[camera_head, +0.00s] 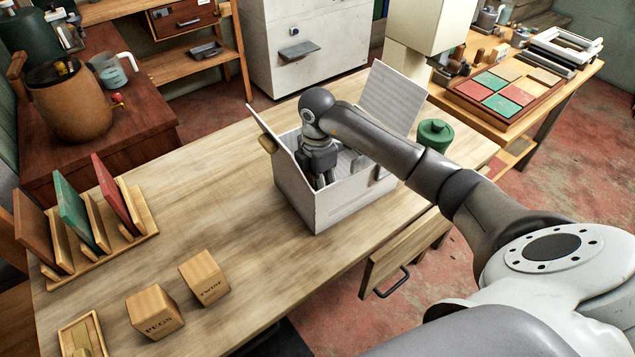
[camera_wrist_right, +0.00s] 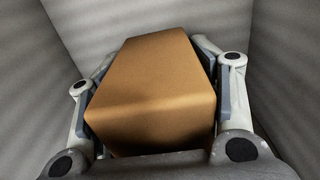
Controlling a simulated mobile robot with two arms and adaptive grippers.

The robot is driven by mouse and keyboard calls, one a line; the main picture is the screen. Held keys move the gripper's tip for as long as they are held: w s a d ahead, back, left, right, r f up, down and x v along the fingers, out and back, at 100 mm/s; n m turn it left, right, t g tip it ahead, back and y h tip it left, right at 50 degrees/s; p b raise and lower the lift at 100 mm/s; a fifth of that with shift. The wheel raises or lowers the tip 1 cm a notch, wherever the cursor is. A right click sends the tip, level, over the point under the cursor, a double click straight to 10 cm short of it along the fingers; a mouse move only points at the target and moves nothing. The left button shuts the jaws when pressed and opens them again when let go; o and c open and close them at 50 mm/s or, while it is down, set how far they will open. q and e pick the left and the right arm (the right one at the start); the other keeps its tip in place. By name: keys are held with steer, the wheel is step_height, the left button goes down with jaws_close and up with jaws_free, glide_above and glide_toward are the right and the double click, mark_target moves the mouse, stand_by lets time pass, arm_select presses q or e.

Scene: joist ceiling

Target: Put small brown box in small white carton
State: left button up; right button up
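A white carton (camera_head: 340,206) with open flaps stands on the wooden table. My right arm comes in from the right, and my right gripper (camera_head: 322,172) points down inside the carton. In the right wrist view, a small brown box (camera_wrist_right: 157,85) sits between the two fingers of my right gripper (camera_wrist_right: 158,95), with a finger against each side. The carton's pale inner walls (camera_wrist_right: 35,60) surround it. Whether the box touches the carton floor cannot be told. In the head view the box is hidden by the carton and gripper. My left gripper is in neither view.
Two small brown boxes, one marked PEGS (camera_head: 154,312) and one beside it (camera_head: 204,278), stand at the table's front. A rack (camera_head: 100,235) with coloured panels is at left. A green container (camera_head: 435,135) stands behind the carton. A drawer (camera_head: 400,255) is open at the table's right side.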

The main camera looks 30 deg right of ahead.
steer(key=o, duration=0.5)
step_height(320, 180, up, 12)
steer(key=shift+r, duration=0.1)
stand_by(0.4)
